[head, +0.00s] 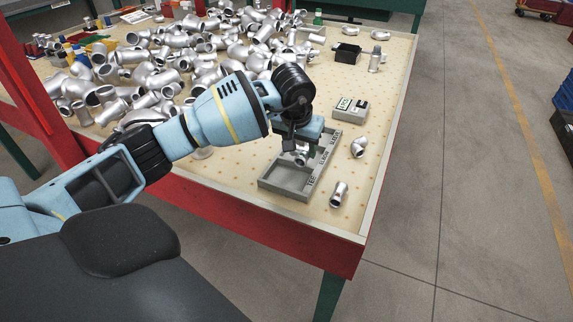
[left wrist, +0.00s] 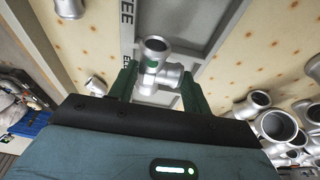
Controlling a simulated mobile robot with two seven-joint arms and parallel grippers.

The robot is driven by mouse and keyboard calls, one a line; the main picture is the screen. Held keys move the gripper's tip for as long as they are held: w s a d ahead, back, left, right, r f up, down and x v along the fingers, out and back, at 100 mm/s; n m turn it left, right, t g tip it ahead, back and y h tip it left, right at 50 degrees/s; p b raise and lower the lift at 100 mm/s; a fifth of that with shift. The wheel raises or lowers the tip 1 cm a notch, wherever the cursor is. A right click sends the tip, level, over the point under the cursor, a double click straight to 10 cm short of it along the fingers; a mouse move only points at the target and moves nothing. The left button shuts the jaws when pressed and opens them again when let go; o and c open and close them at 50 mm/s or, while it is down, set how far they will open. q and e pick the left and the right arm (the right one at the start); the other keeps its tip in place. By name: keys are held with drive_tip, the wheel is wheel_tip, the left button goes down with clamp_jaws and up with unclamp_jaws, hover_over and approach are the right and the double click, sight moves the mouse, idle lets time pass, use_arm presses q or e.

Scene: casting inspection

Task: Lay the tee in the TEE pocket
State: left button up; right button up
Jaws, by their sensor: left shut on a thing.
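The tee (head: 301,158) is a shiny silver branched pipe fitting. My left gripper (head: 299,150) is shut on it over the grey sorting tray (head: 284,191). In the left wrist view the tee (left wrist: 155,48) sits between the two green fingers of the gripper (left wrist: 157,85), one opening facing the camera. The TEE pocket (head: 287,177) is at the tray's near end, its label on the right rim, and looks empty. The tee appears near the divider beyond this pocket; its exact height is unclear. The gripper hides part of the farther pockets. My right gripper is not in view.
A silver elbow (head: 358,147) and a short silver fitting (head: 339,194) lie right of the tray. A grey box (head: 350,110) and a black bin (head: 347,53) stand farther back. A large fitting pile (head: 170,60) covers the back left. The table's right edge is close.

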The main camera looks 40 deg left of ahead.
use_arm(q)
drive_tip(key=shift+s+a+f+p, duration=0.15)
drive_tip(key=shift+s+p, duration=0.3)
drive_tip(key=shift+s, duration=1.85)
drive_tip(key=shift+s+f, duration=0.1)
drive_tip(key=shift+f, duration=1.65)
drive_tip(key=shift+f, duration=0.15)
drive_tip(key=o, duration=1.3)
drive_tip(key=v, duration=1.2)
drive_tip(key=shift+p, duration=0.35)
